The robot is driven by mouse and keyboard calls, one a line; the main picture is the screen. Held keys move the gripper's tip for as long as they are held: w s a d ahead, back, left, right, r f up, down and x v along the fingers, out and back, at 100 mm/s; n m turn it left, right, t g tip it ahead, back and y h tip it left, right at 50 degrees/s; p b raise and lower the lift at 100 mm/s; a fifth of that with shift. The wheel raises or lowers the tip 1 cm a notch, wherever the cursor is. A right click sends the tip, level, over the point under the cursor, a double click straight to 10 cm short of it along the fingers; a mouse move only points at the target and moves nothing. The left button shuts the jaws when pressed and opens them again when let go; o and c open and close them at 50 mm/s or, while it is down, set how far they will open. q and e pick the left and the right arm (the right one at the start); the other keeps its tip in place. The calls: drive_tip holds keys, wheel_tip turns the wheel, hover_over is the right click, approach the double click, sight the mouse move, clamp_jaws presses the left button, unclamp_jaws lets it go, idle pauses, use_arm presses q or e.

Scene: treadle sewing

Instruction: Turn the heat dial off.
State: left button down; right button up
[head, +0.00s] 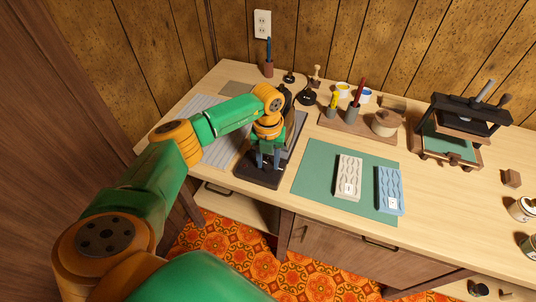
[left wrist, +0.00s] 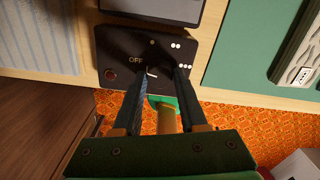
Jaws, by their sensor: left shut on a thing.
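The dark control base (head: 258,176) of a heated device stands on the counter below my left gripper (head: 266,162). In the left wrist view the base (left wrist: 120,40) carries the word OFF at the left and groups of white dots at the top and right. My left gripper (left wrist: 160,72) points down at the base with its fingers closed on the heat dial (left wrist: 153,72). The fingers hide most of the dial. A short white mark shows between the fingertips, but where the dial points cannot be told clearly.
A green mat (head: 317,178) with a white patterned block (head: 348,176) and a blue one (head: 389,190) lies to the right. A wooden tool stand (head: 340,130) and a press (head: 455,135) stand farther back. A small dark red round spot (left wrist: 110,75) is on the base.

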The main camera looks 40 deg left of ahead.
sight(268, 164)
use_arm(q)
drive_tip(key=shift+c, duration=2.2)
unclamp_jaws()
drive_tip(key=shift+w, duration=0.1)
wheel_tip(268, 164, up, 7)
drive_tip(key=shift+r+b, duration=0.1)
drive_tip(key=shift+b, duration=0.4)
